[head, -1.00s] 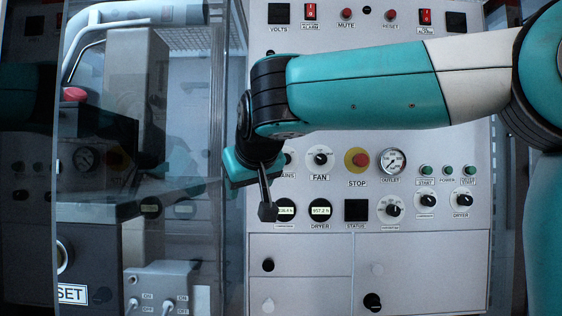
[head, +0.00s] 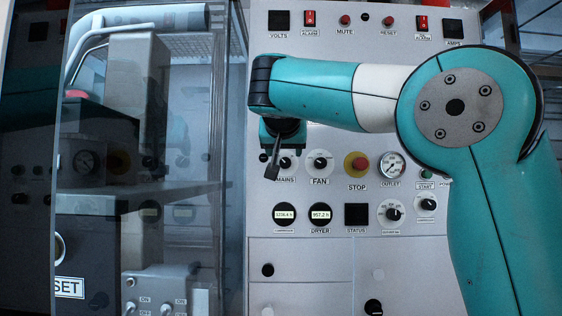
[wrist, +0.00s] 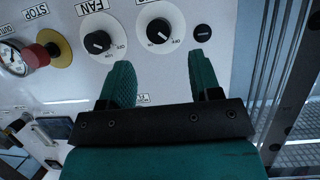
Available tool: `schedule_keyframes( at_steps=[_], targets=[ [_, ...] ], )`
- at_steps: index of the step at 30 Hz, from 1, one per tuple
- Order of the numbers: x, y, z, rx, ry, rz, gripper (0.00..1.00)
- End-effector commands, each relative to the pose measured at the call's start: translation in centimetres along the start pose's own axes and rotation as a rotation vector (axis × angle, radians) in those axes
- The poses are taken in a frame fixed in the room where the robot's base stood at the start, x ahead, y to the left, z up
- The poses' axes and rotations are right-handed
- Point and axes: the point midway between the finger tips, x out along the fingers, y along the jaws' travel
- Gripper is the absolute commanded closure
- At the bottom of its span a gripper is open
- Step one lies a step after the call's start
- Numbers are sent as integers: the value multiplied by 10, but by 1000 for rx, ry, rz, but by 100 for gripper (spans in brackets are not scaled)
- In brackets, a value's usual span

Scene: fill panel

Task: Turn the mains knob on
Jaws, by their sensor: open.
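The mains knob (head: 287,163) is a black knob on a white round dial, left of the fan knob (head: 320,162) on the grey panel. It also shows in the wrist view (wrist: 159,31), where the picture is turned over and its label is cut off at the top edge. My gripper (head: 271,168) is close to the mains knob and partly covers its left side in the head view. In the wrist view my gripper (wrist: 160,63) is open and empty. Its two teal fingers point at the panel, with the knob just beyond and between their tips.
The red stop button (head: 359,163) on its yellow base and the outlet gauge (head: 391,166) are right of the fan knob. Display dials (head: 285,215) sit below. A glass-sided cabinet (head: 230,200) stands close on the left.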

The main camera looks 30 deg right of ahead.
Motion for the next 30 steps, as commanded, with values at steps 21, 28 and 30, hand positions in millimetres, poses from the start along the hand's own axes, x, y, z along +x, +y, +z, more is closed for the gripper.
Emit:
schedule_keyframes(
  at_steps=[21,28,30],
  targets=[
    [66,0,0,0,1,-1,42],
    [65,0,0,0,1,-1,86],
    [65,0,0,-1,1,-2,92]
  ],
)
